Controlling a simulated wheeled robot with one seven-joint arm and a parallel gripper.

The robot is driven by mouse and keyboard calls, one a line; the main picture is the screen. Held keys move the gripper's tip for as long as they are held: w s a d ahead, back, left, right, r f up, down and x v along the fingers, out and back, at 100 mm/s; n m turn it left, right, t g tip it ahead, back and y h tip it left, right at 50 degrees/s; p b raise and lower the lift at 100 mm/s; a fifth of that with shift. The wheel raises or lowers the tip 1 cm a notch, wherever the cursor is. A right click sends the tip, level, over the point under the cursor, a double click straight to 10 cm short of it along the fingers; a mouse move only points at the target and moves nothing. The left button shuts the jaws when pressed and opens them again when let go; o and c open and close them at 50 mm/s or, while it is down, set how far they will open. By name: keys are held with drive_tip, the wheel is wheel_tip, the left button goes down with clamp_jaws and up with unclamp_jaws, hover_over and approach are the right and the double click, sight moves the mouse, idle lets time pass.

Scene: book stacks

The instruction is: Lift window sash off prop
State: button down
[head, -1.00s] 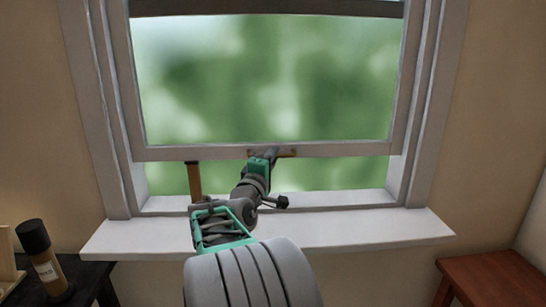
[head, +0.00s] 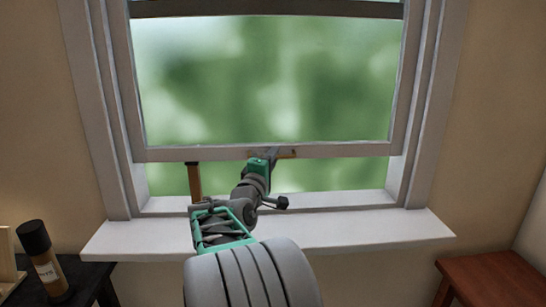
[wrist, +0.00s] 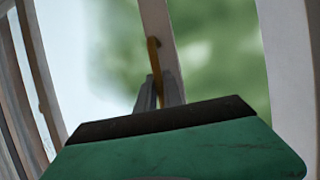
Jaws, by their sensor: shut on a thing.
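The white window sash (head: 200,153) is raised, with an open gap below its bottom rail. A brown wooden prop (head: 195,182) stands upright in this gap at the left, its top at the rail's lower edge; I cannot tell whether they touch. My gripper (head: 271,153) is at the middle of the bottom rail, right of the prop. It is shut on the brass-brown sash handle (head: 288,154), which is partly hidden behind the fingers. In the wrist view the fingers (wrist: 158,92) close around the handle (wrist: 153,55) against the white rail.
A white sill (head: 350,232) runs below the window and is bare. A dark table (head: 85,275) at lower left holds a dark-capped bottle (head: 43,262). A reddish wooden table (head: 495,278) is at lower right. White window frame sides flank the sash.

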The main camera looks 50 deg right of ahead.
wheel_tip(320, 180, up, 10)
drive_tip(key=p, duration=0.6)
drive_tip(key=shift+r, duration=0.1)
drive_tip(key=shift+f, duration=0.2)
drive_tip(key=c, duration=1.5)
unclamp_jaws()
drive_tip(key=b+v, duration=0.1)
drive_tip(key=v, duration=0.7)
drive_tip(key=shift+w+f, duration=0.1)
drive_tip(key=shift+f, duration=0.05)
